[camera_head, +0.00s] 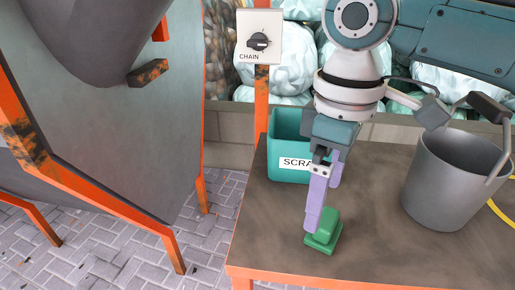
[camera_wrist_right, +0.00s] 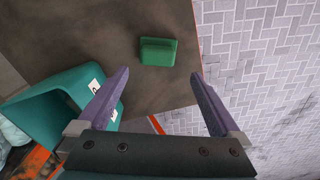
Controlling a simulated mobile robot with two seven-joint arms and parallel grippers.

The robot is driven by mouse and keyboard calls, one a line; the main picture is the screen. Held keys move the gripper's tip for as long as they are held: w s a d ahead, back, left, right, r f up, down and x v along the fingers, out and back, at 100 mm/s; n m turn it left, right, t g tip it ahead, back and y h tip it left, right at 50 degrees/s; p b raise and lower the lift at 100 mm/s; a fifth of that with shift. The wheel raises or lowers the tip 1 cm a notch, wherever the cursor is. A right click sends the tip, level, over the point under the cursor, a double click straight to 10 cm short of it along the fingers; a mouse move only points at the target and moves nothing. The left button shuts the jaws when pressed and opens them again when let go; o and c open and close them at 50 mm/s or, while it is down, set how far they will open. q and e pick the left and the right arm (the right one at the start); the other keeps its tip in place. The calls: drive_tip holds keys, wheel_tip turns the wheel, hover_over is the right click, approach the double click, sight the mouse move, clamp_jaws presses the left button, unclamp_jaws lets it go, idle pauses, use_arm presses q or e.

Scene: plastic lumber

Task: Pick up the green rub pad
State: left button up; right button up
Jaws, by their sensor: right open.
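The green rub pad (camera_head: 324,236) lies on the brown table near its front edge, with a raised grip on a flat base. It also shows in the right wrist view (camera_wrist_right: 158,51), ahead of the fingertips and between their lines. My right gripper (camera_head: 318,222) has purple fingers pointing down, just above and beside the pad in the head view. In the right wrist view the gripper (camera_wrist_right: 160,82) is open and empty, and the pad is apart from both fingers. My left gripper is not in view.
A teal bin labelled SCRA… (camera_head: 284,143) stands behind the gripper on the table (camera_head: 270,235). A grey metal bucket (camera_head: 445,185) stands at the right. An orange post carries a CHAIN switch (camera_head: 259,40). A grey machine with orange legs (camera_head: 150,120) stands left, across a paved gap.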

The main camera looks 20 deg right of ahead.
sight(326, 227)
wheel_tip(326, 227, down, 6)
drive_tip(key=shift+w+d+b, duration=0.1)
drive_tip(key=shift+d+b, duration=0.05)
drive_tip(key=shift+b, duration=1.05)
drive_tip(key=shift+r, duration=0.1)
drive_tip(key=c, duration=1.3)
drive_tip(key=shift+r, duration=0.1)
